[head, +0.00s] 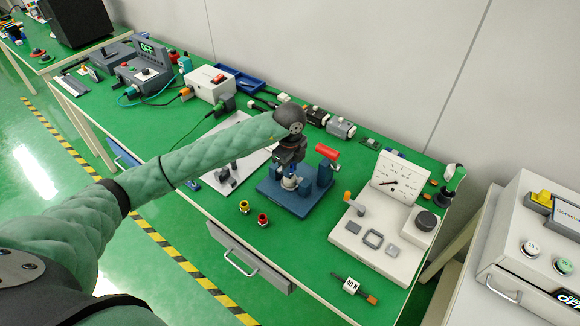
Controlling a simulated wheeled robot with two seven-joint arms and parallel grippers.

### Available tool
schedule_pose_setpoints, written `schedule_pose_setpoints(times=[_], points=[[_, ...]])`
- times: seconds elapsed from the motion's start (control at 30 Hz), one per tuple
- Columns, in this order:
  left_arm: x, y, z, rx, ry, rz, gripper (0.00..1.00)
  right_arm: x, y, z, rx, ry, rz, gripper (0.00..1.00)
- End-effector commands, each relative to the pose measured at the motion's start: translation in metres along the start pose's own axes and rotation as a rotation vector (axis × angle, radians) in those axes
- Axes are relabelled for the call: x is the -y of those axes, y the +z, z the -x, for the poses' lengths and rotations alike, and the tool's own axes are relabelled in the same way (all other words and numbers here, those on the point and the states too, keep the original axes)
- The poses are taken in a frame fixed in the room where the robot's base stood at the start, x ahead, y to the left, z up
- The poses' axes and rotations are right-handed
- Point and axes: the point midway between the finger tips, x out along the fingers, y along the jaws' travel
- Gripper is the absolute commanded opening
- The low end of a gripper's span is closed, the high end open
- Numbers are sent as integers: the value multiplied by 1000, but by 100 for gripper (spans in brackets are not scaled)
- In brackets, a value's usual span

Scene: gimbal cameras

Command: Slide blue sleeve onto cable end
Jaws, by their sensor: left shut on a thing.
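My left arm reaches in from the left, and its dark gripper (289,168) points down over a blue fixture (267,190) on the green bench. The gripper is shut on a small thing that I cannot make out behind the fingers. A pale round part (290,183) shows just below the fingertips; I cannot tell whether it touches them. A red-handled clamp (327,152) stands at the fixture's right. I cannot clearly pick out the blue sleeve or the cable end. My right gripper is not in view.
A white panel with a dial (398,178) and a pale base plate (351,236) stand to the right. Yellow (244,206) and red (263,219) small parts lie in front of the fixture. Cables and boxes line the back. The bench's front strip is mostly clear.

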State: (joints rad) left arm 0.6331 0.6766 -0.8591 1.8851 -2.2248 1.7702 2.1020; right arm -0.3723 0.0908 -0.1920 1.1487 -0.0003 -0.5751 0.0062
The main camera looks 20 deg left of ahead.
Motion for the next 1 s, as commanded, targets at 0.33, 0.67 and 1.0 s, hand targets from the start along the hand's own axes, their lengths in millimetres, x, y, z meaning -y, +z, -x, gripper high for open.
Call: schedule_pose_setpoints(times=[0.33,0.67,1.0], points=[[0,0,-8,0,0,0,0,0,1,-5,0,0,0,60],[0,0,-14,0,0,0,0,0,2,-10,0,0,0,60],[0,0,-14,0,0,0,47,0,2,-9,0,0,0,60]])
